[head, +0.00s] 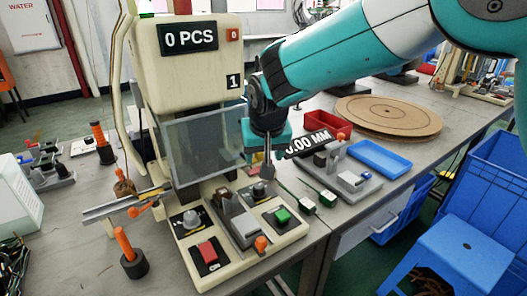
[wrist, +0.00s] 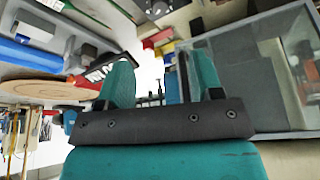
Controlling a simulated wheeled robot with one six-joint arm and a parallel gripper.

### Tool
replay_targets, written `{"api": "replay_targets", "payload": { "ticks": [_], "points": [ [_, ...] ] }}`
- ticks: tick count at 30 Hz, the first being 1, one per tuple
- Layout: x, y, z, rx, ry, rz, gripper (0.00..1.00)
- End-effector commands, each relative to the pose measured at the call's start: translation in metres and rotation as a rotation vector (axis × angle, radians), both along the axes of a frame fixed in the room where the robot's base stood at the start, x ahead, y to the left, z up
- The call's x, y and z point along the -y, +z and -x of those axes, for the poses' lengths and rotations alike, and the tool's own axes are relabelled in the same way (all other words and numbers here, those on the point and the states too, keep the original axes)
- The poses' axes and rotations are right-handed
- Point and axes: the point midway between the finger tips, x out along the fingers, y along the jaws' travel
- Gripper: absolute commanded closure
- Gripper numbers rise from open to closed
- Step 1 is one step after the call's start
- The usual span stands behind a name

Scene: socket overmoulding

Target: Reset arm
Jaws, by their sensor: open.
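My gripper (head: 268,165) hangs from my teal arm just right of the moulding machine's clear guard (head: 203,145). It points down above the right rear of the machine's control base (head: 255,248). In the wrist view the two teal fingers of my gripper (wrist: 160,80) stand apart, and I see nothing held between them. The cream machine (head: 190,85) carries a sign reading "0 PCS" (head: 188,38). Its base has a red button (head: 208,253), a green button (head: 283,215) and a grey block in the middle. My gripper partly covers the "MM" readout (head: 312,143) behind it.
A grey fixture (head: 345,185), a red tray (head: 329,126), a blue tray (head: 380,159) and a round wooden board (head: 388,115) are on the right bench. Two green-ended cables lie near the fixture. A blue stool (head: 455,255) and blue crates stand beside the bench.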

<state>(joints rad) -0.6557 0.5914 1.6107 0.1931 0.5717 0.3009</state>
Motion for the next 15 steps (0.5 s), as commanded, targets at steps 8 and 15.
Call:
{"api": "replay_targets", "payload": {
  "ticks": [8, 15],
  "points": [
    [0.0008, 0.0077, 0.0036, -0.001, 0.0, 0.001, 0.4],
    [0.0059, 0.0132, 0.0067, -0.007, 0.006, -0.003, 0.4]
  ]
}}
